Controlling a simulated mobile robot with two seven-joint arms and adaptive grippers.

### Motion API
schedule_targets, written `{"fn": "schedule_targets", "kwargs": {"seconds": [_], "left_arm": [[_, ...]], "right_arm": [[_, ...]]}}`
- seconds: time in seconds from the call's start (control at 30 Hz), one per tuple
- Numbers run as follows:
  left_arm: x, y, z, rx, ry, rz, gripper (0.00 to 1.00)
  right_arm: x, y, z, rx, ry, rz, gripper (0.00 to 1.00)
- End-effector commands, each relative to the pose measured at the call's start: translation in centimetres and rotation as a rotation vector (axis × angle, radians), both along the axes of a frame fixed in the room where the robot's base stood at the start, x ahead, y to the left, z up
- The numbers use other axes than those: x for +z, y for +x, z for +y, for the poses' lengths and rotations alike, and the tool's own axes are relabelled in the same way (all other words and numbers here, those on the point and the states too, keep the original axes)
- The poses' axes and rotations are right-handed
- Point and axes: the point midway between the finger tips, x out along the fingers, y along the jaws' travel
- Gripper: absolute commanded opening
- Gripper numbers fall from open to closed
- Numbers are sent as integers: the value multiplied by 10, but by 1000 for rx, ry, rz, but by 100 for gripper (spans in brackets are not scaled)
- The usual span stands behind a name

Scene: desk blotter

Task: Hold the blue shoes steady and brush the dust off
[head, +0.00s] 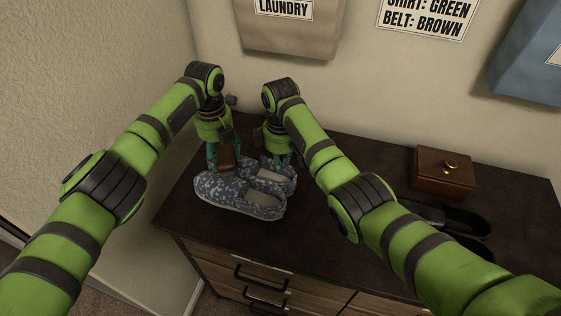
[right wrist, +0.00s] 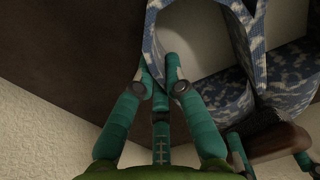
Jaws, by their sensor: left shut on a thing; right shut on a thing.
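A pair of blue-and-white patterned shoes stands side by side on the dark dresser top (head: 330,235); the near shoe (head: 235,194) shows most, and the far shoe (head: 284,172) is partly hidden behind it. My left gripper (head: 224,160) is shut on a brown brush (head: 227,154) and holds it at the shoes, over the near shoe's left end. The brush (right wrist: 275,140) also shows in the right wrist view. My right gripper (right wrist: 160,82) is shut on the edge of a shoe (right wrist: 237,45); in the head view its fingers reach the far shoe.
A brown wooden box (head: 441,174) with a round brass knob stands at the back right. Black shoes (head: 462,222) lie before it, partly behind my right arm. A beige laundry bag (head: 290,35) and a blue bag (head: 525,55) hang on the wall. The wall closes off the left.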

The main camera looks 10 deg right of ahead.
Motion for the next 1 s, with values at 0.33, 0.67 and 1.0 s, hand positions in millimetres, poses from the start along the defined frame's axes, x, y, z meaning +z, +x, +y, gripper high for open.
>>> {"fn": "schedule_targets", "kwargs": {"seconds": [0.33,0.67,1.0], "left_arm": [[-5,9,-6,-1,2,2,28],[-4,-10,6,-1,3,7,28],[-1,-23,13,0,5,7,28]], "right_arm": [[1,0,1,2,1,-1,0],[2,1,1,2,1,-3,0],[2,1,1,2,1,-4,0]]}}
